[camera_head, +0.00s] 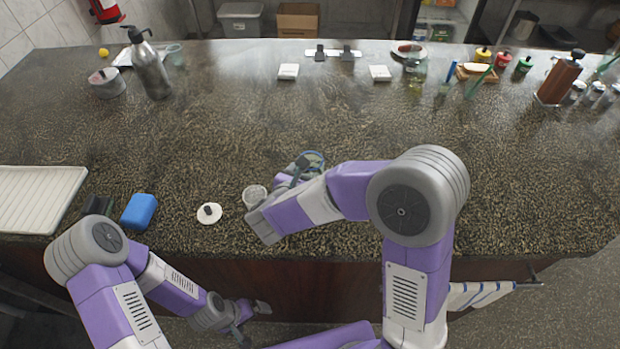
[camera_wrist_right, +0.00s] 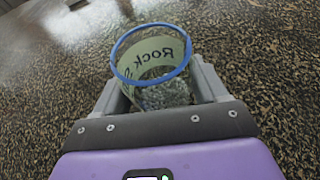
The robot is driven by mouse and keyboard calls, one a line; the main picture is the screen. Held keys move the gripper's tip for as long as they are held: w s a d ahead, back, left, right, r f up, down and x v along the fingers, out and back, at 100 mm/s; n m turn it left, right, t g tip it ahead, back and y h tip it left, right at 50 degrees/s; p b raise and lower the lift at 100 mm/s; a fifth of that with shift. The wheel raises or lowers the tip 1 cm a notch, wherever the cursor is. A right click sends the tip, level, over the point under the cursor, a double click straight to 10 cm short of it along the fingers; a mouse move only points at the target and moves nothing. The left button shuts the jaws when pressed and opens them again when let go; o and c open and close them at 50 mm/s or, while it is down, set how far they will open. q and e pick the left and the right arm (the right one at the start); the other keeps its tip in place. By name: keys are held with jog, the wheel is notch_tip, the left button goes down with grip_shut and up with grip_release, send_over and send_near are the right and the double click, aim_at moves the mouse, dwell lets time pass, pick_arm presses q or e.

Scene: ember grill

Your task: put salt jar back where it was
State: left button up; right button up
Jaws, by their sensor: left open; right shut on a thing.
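The salt jar (camera_wrist_right: 152,65) is clear, with a blue rim and a label reading "Rock"; coarse grains lie in its bottom. It has no lid on. My right gripper (camera_wrist_right: 160,95) is shut around it. In the head view the jar's blue rim (camera_head: 316,157) shows just beyond my right gripper (camera_head: 302,168), partly hidden by it. I cannot tell whether the jar touches the counter. A white round lid with a dark knob (camera_head: 209,213) lies left of my right wrist. My left gripper (camera_head: 252,311) is open and empty, low in front of the counter edge.
A small round container (camera_head: 255,196) stands close to my right wrist. A blue block (camera_head: 139,211) and white ridged tray (camera_head: 38,200) are at left. The counter's middle (camera_head: 230,120) is clear.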

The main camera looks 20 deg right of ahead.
notch_tip(320, 180, down, 2)
jog(key=shift+w, duration=0.1)
jog(key=shift+r, duration=0.1)
jog(key=o, duration=0.8)
jog(key=shift+f+b, duration=0.2)
jog(key=shift+b, duration=0.15)
jog(key=shift+c, duration=0.2)
jog(key=o, duration=0.4)
jog(key=shift+o, duration=0.2)
